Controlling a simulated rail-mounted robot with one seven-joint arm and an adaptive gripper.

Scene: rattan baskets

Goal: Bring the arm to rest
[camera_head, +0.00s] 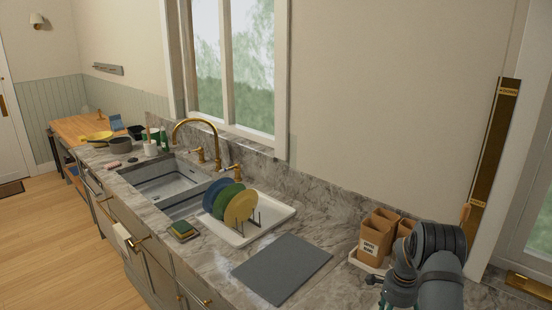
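My arm shows at the bottom right of the head view, over the right end of the marble counter (215,262). Its dark grey links stand in front of a group of brown boxes. My gripper is not clearly visible; the end of the arm is hidden behind its own links or cut off by the lower edge, so I cannot tell whether it holds anything.
Brown boxes (373,236) stand on a white tray beside my arm. A dark grey mat (283,268) lies left of them. A white drying tray (285,213) holds several coloured plates by the double sink (160,181). The floor (75,245) at left is clear.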

